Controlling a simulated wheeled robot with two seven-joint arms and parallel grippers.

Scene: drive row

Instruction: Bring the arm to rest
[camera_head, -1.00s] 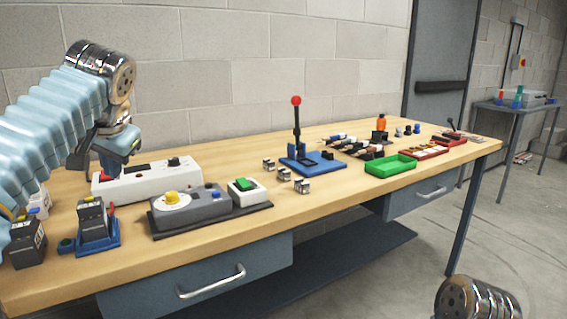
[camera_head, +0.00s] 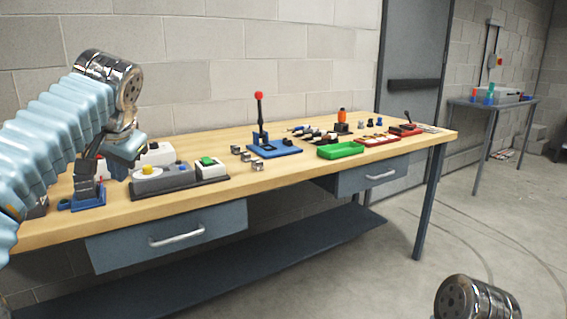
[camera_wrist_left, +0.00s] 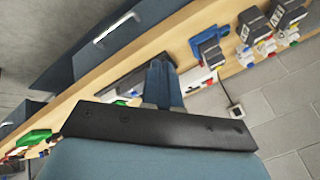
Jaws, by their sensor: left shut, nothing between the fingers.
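My left arm comes in from the left in the head view, its wrist bent down over the left part of the workbench (camera_head: 225,190). My right gripper is not in view; only a metal joint of my right arm shows at the lower right of the head view.
On the bench are a grey control box with a yellow knob (camera_head: 160,178), a green button box (camera_head: 208,168), a blue-based lever (camera_head: 270,149) and a green tray (camera_head: 340,152). A blue stand (camera_head: 88,196) is near the left gripper.

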